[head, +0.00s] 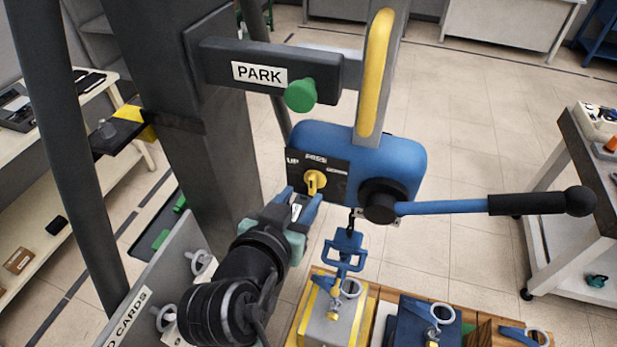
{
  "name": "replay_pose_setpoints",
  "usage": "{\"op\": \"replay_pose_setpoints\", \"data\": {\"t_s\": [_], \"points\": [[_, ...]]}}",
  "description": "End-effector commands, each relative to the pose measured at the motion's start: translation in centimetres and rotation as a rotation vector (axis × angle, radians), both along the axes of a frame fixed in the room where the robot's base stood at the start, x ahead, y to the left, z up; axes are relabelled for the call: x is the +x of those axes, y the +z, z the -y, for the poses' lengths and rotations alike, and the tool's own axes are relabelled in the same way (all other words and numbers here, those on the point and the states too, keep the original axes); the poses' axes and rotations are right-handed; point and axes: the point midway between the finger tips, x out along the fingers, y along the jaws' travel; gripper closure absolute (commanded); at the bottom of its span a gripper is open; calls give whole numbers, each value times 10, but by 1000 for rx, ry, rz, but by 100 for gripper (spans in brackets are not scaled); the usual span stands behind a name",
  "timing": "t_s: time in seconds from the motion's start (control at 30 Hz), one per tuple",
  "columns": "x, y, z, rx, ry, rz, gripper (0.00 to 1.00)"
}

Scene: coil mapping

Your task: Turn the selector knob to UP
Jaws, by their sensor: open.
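The yellow selector knob (314,183) sits on a black label plate (334,172) on the left face of the blue hoist housing (400,155). The plate reads UP at its left, with smaller words at top and right that are hard to read. The knob's grip looks close to upright, not turned toward UP. My gripper (298,198) is just below and left of the knob, its blue-tipped fingers apart. It looks empty. I cannot tell whether a fingertip touches the knob.
A lever with a black grip (540,202) sticks out right from the housing. A green knob (300,95) sits below the PARK bar (270,68). A chain and blue hook (346,250) hang above blocks with eyebolts (335,315). A dark column (185,120) stands left.

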Motion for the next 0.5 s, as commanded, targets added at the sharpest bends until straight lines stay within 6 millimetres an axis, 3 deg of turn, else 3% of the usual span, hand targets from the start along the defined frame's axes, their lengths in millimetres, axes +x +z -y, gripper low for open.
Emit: {"op": "replay_pose_setpoints", "data": {"t_s": [0.2,0.5], "points": [[30,-11,10,0,-2,-1,54],[46,-20,15,1,1,1,54]]}}
